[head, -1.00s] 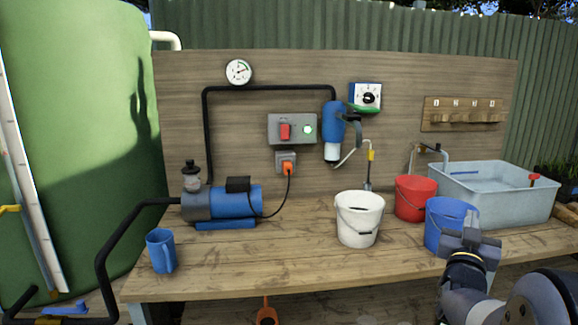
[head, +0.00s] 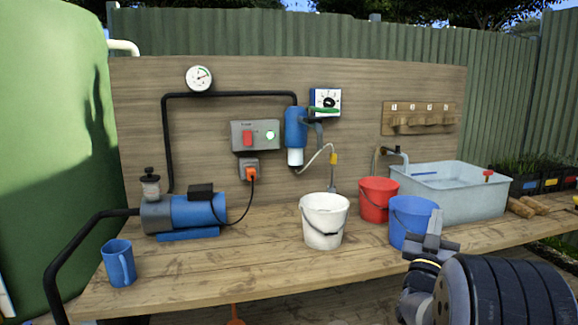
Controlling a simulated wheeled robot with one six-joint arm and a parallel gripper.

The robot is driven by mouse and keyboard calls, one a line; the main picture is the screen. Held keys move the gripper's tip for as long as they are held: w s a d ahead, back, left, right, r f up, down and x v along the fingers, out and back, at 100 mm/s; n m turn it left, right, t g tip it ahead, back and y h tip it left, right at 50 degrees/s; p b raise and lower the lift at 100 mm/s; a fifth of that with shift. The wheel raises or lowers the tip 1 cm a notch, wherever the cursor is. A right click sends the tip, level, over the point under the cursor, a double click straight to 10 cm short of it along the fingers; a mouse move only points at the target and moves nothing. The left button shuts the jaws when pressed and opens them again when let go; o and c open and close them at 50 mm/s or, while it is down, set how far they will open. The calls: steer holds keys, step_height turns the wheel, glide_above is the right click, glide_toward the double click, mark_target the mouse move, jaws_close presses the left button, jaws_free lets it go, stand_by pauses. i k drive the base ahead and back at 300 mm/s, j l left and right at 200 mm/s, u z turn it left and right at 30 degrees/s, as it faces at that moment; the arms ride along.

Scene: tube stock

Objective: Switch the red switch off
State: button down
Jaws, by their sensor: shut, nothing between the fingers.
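The red switch (head: 248,138) sits on the left part of a grey box (head: 235,129) fixed to the wooden back panel. A round light on the same box, right of the switch, glows pale green-white. The switch's exact tilt is too small to tell. My gripper (head: 434,232) is at the lower right, in front of the blue bucket, with its fingers together and nothing held. It is well to the right of the switch and nearer to me, apart from it.
On the wooden bench (head: 215,268) stand a blue mug (head: 119,264), a blue pump (head: 195,210), a white bucket (head: 324,222), a red bucket (head: 379,200), a blue bucket (head: 408,222) and a grey basin (head: 455,200). An orange plug (head: 251,174) sits below the switch box. The bench front centre is clear.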

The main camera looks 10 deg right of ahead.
mark_target(247, 135)
steer(key=u, duration=1.4)
steer(key=i+l, duration=0.2)
steer(key=l, duration=0.15)
steer(key=i+l, duration=0.15)
steer(key=l, duration=0.15)
steer(key=i+l, duration=0.2)
steer(key=l, duration=0.15)
steer(key=i+l+u, duration=0.1)
steer(key=l, duration=0.25)
steer(key=i+l, duration=0.25)
steer(key=l, duration=0.1)
